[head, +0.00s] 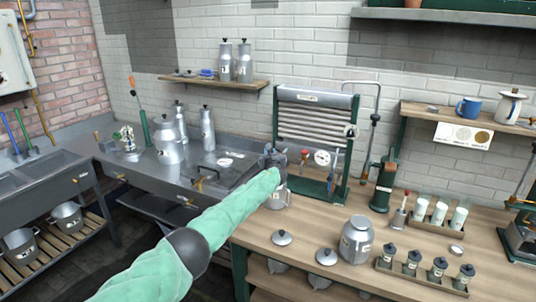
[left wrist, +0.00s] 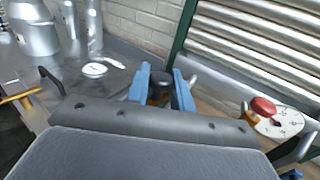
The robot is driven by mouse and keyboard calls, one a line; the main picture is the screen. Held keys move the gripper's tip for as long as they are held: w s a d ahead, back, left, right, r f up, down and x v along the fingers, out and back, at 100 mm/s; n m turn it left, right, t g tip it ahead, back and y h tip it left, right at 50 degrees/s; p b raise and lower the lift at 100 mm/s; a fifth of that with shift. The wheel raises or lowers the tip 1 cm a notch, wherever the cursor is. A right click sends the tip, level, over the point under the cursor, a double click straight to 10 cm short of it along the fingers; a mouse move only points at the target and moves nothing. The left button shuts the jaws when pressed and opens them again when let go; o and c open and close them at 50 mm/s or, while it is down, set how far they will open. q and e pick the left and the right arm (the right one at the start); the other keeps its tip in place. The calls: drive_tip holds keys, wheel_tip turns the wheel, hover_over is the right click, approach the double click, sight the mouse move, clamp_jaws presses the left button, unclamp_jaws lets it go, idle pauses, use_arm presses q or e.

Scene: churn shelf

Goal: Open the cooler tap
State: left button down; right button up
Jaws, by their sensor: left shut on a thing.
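The cooler (head: 315,118) is a ribbed steel panel in a green frame on the wooden counter; its ribs also fill the upper right of the left wrist view (left wrist: 250,45). My left gripper (head: 272,155) is at the cooler's lower left. In the left wrist view its blue fingers (left wrist: 161,88) are shut on a dark round knob (left wrist: 160,84), which looks like the cooler tap's handle. The tap's body and spout are hidden behind my gripper. My right gripper is not in view.
A round dial (head: 322,158) and a red knob (left wrist: 263,107) sit right of my gripper. A steel can (head: 277,200) stands just below it. A larger can (head: 356,240), lids and a rack of small jars (head: 411,265) occupy the counter in front.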

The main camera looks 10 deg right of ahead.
use_arm(q)
drive_tip(key=shift+s+d+r+n+y, duration=0.15)
drive_tip(key=shift+n+y, duration=0.25)
drive_tip(key=shift+y, duration=0.2)
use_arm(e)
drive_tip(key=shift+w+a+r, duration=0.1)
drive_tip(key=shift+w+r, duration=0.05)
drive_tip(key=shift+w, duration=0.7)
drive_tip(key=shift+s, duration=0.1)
